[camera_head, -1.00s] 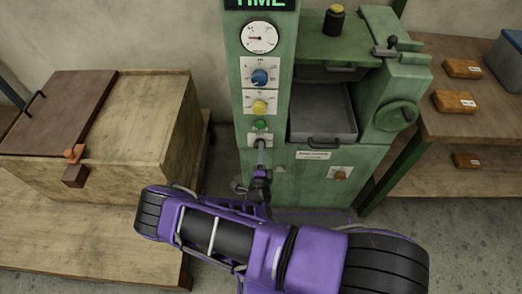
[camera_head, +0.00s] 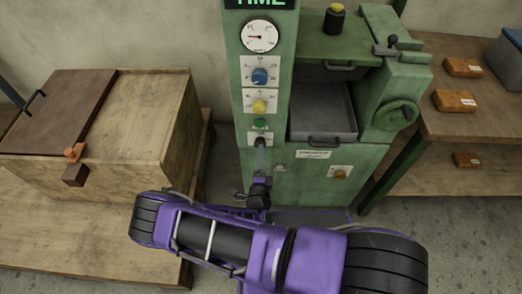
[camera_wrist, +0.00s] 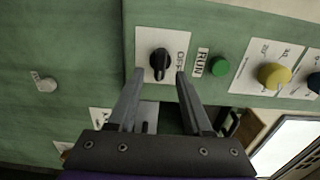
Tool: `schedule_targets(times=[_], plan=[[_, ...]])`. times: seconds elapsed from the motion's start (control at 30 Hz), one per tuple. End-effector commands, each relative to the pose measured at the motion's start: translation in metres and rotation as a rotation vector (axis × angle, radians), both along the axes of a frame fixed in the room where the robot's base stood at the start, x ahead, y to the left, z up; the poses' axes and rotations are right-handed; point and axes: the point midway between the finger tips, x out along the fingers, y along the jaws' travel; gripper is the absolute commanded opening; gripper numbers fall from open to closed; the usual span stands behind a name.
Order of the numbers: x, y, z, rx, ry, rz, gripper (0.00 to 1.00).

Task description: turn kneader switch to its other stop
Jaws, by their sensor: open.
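A black rotary switch (camera_wrist: 160,64) sits on a white plate marked OFF, on the green machine's front panel. It is beside the green RUN button (camera_wrist: 220,66). In the wrist view its grip stands roughly upright; I cannot tell which stop it points to. In the head view its plate (camera_head: 254,138) is at the bottom of the control column, partly hidden by my gripper. My gripper (camera_wrist: 160,74) is open and empty, its fingers on either side of the switch in the picture. I see no contact with it. It also shows below the plate in the head view (camera_head: 260,145).
Above the switch are a yellow knob (camera_head: 260,106), a blue knob (camera_head: 260,76) and a dial gauge (camera_head: 260,37). A grey tray (camera_head: 325,115) with a handle is close on the right. A wooden chest (camera_head: 130,130) stands left, a shelf table (camera_head: 475,115) right.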

Motion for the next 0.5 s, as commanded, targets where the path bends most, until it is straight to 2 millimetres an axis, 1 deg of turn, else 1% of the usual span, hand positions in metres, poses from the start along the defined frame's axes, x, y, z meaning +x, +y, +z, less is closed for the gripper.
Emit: schedule_targets(times=[0.03,0.3,0.4,0.5], plan=[[-0.012,0.002,0.000,-0.001,0.003,0.003,0.50],[-0.079,0.004,-0.001,-0.001,0.002,0.003,0.50],[-0.102,0.004,-0.001,0.000,0.003,0.003,0.50],[-0.121,0.005,0.000,0.000,0.002,0.002,0.50]])
